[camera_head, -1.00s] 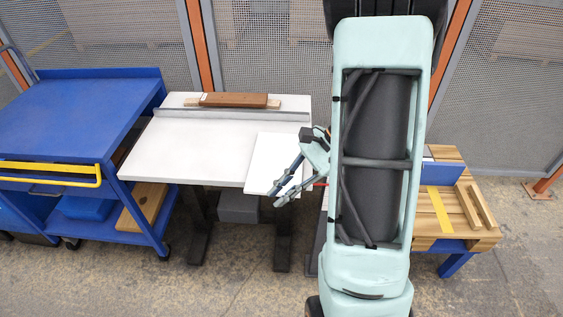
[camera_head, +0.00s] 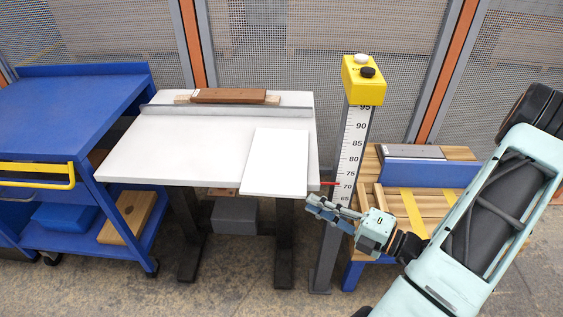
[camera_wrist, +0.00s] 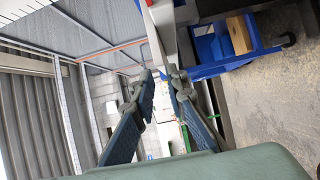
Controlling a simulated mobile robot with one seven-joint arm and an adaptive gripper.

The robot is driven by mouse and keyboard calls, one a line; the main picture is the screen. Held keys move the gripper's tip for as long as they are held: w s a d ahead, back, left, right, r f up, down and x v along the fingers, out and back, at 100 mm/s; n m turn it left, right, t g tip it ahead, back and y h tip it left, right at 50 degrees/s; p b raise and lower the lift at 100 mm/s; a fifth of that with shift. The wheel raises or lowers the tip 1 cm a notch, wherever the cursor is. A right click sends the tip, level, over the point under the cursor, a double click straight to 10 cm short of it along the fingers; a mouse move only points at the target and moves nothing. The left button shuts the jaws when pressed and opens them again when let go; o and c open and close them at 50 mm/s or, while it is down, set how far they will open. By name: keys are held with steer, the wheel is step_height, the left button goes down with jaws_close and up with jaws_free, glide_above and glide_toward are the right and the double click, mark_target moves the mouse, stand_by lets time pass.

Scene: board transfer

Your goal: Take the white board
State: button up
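The white board (camera_head: 275,163) lies flat on the white table (camera_head: 190,150), its front end sticking out past the table's front edge. My gripper (camera_head: 312,205) is at the board's front right corner, coming from the right. In the wrist view the two blue fingers of my gripper (camera_wrist: 161,76) stand apart, open. A thin pale edge runs up beyond the fingertips there; I cannot tell whether it is board or table. Whether a finger touches the board cannot be told.
A ruler post (camera_head: 351,150) with a yellow button box (camera_head: 363,82) stands right of the table, close to my gripper. A wooden bench (camera_head: 400,205) is behind my arm. A blue cart (camera_head: 75,110) stands left. A brown block (camera_head: 229,96) lies at the table's back.

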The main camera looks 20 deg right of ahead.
mark_target(283, 187)
steer(key=x, duration=0.4)
steer(key=shift+w+a+b, duration=0.25)
steer(key=shift+a+b, duration=0.05)
steer(key=shift+b, duration=0.1)
steer(key=b+x, duration=0.2)
steer(key=x, duration=0.3)
steer(key=shift+w+d+f, duration=0.15)
steer(key=shift+f, duration=0.05)
steer(key=shift+w+r, duration=0.1)
steer(key=shift+w, duration=0.1)
steer(key=shift+c, duration=0.4)
jaws_close()
steer(key=shift+r, duration=0.15)
